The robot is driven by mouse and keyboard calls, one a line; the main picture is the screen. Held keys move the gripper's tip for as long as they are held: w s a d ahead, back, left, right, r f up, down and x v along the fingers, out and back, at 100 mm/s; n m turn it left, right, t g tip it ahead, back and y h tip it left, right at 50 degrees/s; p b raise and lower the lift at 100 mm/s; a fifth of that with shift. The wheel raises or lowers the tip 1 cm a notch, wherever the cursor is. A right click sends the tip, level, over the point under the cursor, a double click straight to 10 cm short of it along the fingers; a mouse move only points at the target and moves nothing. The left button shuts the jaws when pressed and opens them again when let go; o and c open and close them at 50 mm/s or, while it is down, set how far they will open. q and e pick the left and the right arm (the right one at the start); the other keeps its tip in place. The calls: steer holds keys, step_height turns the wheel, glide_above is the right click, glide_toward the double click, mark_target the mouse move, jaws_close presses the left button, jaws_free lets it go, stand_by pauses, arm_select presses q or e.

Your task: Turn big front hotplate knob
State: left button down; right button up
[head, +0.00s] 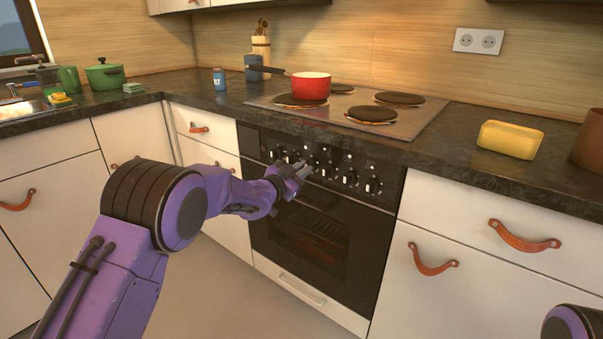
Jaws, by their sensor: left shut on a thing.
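The black oven control panel (340,160) has a row of knobs with white marks under the counter edge. My left gripper (299,172) is at the left-middle part of this row, shut on a knob that its fingers mostly hide. I cannot tell the knob's angle. Other knobs (373,187) show uncovered to the right. My right gripper is out of view; only a bit of my right arm shows at the lower right.
A red pan (311,85) stands on the left front plate, its handle pointing left. A yellow box (509,139) and a brown pot (589,140) are on the right counter. Leather pulls (523,237) stick out from the drawers.

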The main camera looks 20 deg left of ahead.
arm_select(q)
steer(key=m+b, duration=0.1)
steer(key=m, duration=0.2)
steer(key=shift+f+m+b, duration=0.15)
steer(key=shift+m+b, duration=0.15)
steer(key=shift+d+m+b, duration=0.1)
steer(key=shift+m+b, duration=0.9)
steer(key=shift+m, duration=0.8)
steer(key=c, duration=1.1)
jaws_free()
steer(key=shift+c, duration=0.2)
steer(key=v, duration=1)
steer(key=shift+s, duration=0.3)
